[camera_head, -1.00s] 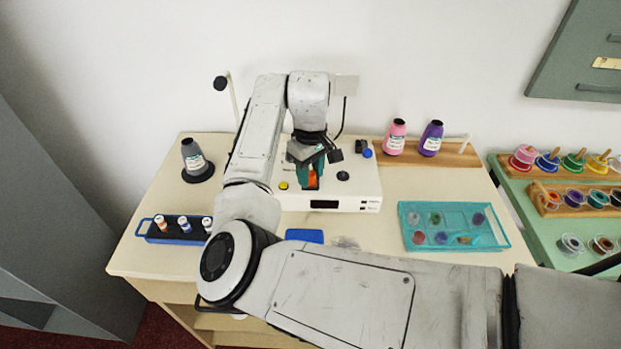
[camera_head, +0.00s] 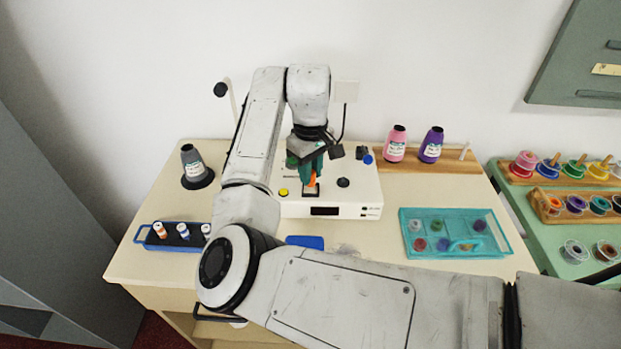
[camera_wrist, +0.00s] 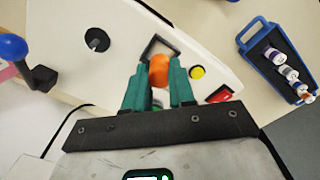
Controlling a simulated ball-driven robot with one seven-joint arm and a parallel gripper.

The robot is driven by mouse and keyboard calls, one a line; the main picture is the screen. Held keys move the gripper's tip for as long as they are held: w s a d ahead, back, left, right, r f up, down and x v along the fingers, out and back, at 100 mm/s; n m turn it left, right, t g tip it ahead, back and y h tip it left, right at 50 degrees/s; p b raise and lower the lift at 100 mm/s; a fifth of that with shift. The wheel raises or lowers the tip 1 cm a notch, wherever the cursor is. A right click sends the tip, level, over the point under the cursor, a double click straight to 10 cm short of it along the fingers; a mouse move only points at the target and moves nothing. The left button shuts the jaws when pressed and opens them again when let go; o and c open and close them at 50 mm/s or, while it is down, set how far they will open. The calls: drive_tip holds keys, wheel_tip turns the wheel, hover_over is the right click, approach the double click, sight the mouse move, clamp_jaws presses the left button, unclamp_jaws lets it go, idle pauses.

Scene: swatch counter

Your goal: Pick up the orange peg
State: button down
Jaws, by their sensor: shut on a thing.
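The orange peg (camera_wrist: 159,71) is between the two green fingers of my gripper (camera_wrist: 160,80) in the wrist view. In the head view my gripper (camera_head: 312,180) is shut on the orange peg (camera_head: 312,179), above a dark-rimmed opening (camera_head: 311,192) on top of the white machine (camera_head: 356,199). The peg's lower end lies close to this opening, and I cannot tell whether it is clear of it. The fingers hide part of the peg.
A yellow button (camera_head: 283,192) and a dark knob (camera_head: 343,182) flank the opening. A blue rack with small spools (camera_head: 150,237) stands at left, a grey cone (camera_head: 193,164) behind it. A teal tray (camera_head: 409,249) and pink and purple cones (camera_head: 431,144) are at right.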

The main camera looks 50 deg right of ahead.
drive_tip(key=s+a+r, duration=0.8)
drive_tip(key=s+r, duration=0.2)
drive_tip(key=s, duration=0.1)
drive_tip(key=shift+s+r, duration=0.25)
idle(0.4)
